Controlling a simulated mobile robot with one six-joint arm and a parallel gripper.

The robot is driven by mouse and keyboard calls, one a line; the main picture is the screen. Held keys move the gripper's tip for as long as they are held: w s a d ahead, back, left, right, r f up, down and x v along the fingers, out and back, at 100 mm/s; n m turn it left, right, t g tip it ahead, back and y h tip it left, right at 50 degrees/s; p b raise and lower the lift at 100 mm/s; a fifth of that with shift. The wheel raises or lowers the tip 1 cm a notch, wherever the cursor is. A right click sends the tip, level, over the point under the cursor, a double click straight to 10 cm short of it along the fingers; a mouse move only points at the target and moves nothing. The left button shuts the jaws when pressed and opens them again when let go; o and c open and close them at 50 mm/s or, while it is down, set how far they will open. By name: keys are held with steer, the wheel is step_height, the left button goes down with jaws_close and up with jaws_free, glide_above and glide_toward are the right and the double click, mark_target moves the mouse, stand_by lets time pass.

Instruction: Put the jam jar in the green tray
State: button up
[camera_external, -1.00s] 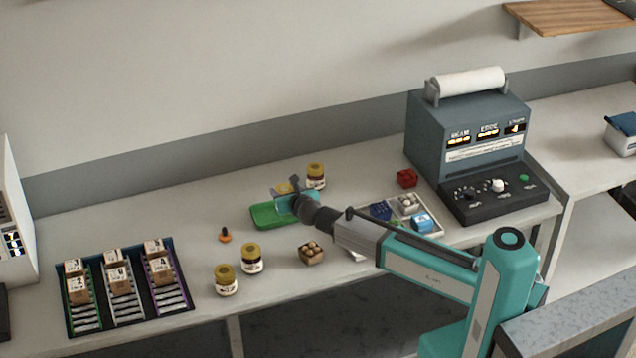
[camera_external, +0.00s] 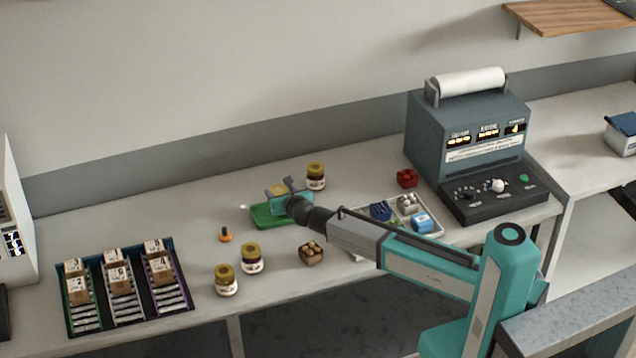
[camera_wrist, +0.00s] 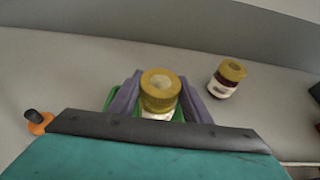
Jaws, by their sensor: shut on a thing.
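A jam jar with a yellow lid (camera_wrist: 160,88) stands between the two fingers of my gripper (camera_wrist: 158,100) in the wrist view, and the gripper is shut on it. In the external view my gripper (camera_external: 279,190) is over the green tray (camera_external: 265,217), and only the held jar's yellow lid shows between the fingers. A green rim of the tray also shows behind the fingers in the wrist view (camera_wrist: 114,98). Whether the jar touches the tray floor is hidden by my gripper.
Another yellow-lidded jar (camera_external: 316,177) stands behind and right of the tray. Two more jars (camera_external: 251,258) (camera_external: 226,280) stand front left. An orange-and-black piece (camera_external: 225,235) lies left of the tray.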

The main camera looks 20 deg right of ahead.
steer(key=shift+f, duration=0.85)
steer(key=shift+f, duration=0.15)
steer(key=o, duration=1.3)
steer(key=shift+o, duration=0.2)
steer(key=b+v, duration=0.2)
steer(key=v, duration=1)
steer(key=shift+s+a+r, duration=0.1)
steer(key=shift+r, duration=0.1)
